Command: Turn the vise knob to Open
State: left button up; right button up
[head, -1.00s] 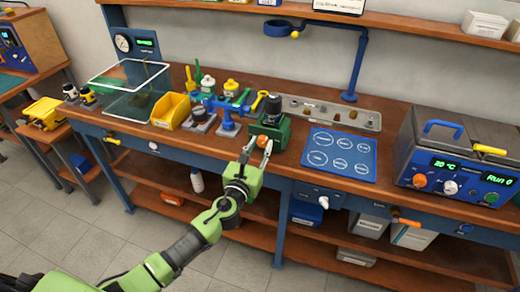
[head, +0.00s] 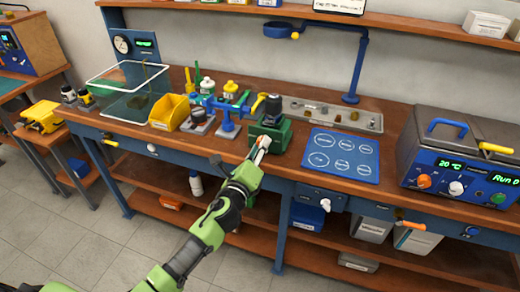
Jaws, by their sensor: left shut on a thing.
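The green vise (head: 281,136) stands at the front edge of the wooden workbench, with a dark cylindrical part (head: 272,105) on top. My left gripper (head: 260,148) reaches up to the front face of the vise from below. Its fingers are shut on the vise knob, which they mostly hide. I cannot read the knob's setting or any label on it. My right gripper is out of view.
A blue mat with white circles (head: 341,155) lies right of the vise. A metal tray (head: 335,112) lies behind. A water-bath-like unit (head: 455,160) stands far right.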

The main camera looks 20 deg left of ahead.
pick_arm(q)
jog(key=n, duration=0.3)
jog(key=shift+f+n, duration=0.1)
jog(key=shift+n, duration=0.3)
jog(key=n, duration=0.3)
jog(key=shift+n, duration=0.3)
jog(key=n, duration=0.3)
jog(key=shift+n, duration=1.8)
jog(key=o, duration=1.1)
